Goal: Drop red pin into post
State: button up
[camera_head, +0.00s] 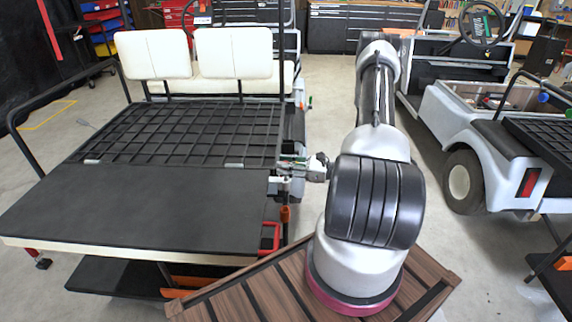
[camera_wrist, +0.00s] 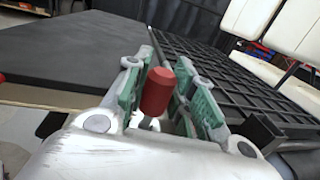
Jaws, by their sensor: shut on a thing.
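My gripper (camera_wrist: 160,95) is shut on a red pin (camera_wrist: 157,92), which stands up between its green-sided fingers in the wrist view. In the head view my gripper (camera_head: 290,165) is at the right edge of the cart's rear deck, and the pin cannot be made out there. In the wrist view a black bracket (camera_wrist: 265,132) on the cart's edge lies to the right of my gripper. I cannot tell which part is the post.
The cart has a flat black deck (camera_head: 120,205), a black grid rack (camera_head: 190,132) and white seats (camera_head: 232,52). A red handle (camera_head: 269,238) hangs at the deck's right corner. A second white cart (camera_head: 480,140) stands at the right.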

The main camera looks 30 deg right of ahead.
jog(key=shift+f, duration=1.3)
jog(key=o, duration=1.1)
jog(key=v, duration=1.2)
